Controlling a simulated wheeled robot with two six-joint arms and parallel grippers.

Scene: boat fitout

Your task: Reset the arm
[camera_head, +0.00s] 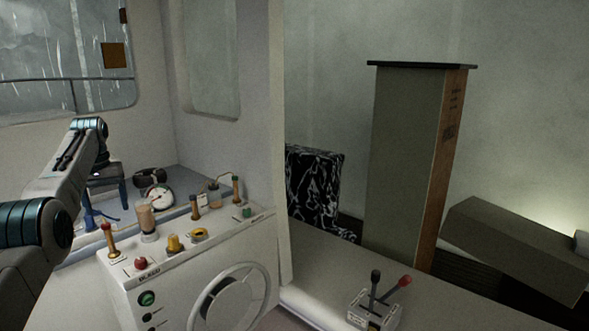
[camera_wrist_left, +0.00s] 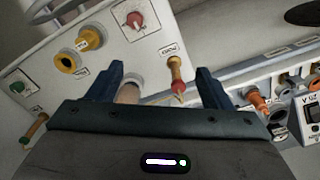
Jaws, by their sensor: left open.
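My left arm comes in from the left in the head view, and its gripper (camera_head: 98,215) hangs at the left end of the white console (camera_head: 190,262), partly hidden by its own wrist. In the left wrist view the two blue fingers of the gripper (camera_wrist_left: 158,85) stand apart. A pale cylinder (camera_wrist_left: 128,93) and a red-and-tan handle (camera_wrist_left: 176,75) show beyond the gap between them, and nothing is visibly gripped. My right gripper is in neither view.
The console top carries several knobs and levers, including a red knob (camera_head: 140,263) and a yellow one (camera_head: 174,243). A steering wheel (camera_head: 228,306) is on its front. A two-lever throttle box (camera_head: 376,309) stands right. A tall cabinet (camera_head: 402,165) rises behind.

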